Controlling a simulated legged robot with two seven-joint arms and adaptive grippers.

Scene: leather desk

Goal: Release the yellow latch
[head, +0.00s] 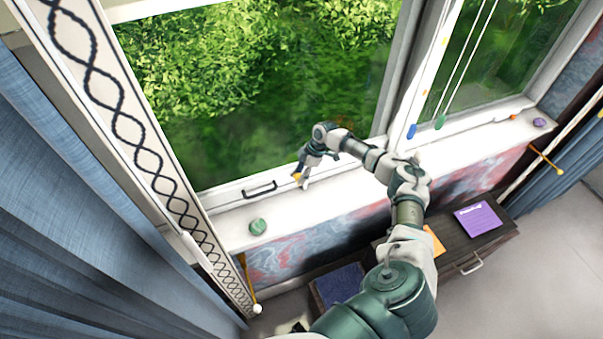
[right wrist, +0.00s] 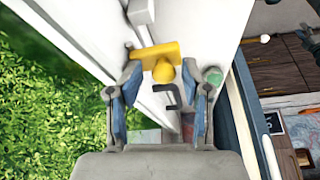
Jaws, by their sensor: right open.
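The yellow latch (head: 297,177) is on the lower window frame, mostly covered by my right gripper in the head view. In the right wrist view the yellow latch (right wrist: 161,57) shows as a flat bar with a rounded knob. My right gripper (head: 303,180) is at the latch, above the sill. In the right wrist view my right gripper (right wrist: 161,70) is open, with a finger on each side of the knob. I cannot tell whether either finger touches it. My left gripper is not in view.
A black window handle (head: 260,189) is on the frame left of the gripper. A green round object (head: 258,226) sits on the white sill (head: 330,190). Blue (head: 411,131) and green (head: 440,121) pieces hang by the right window. A dark cabinet (head: 455,245) stands below.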

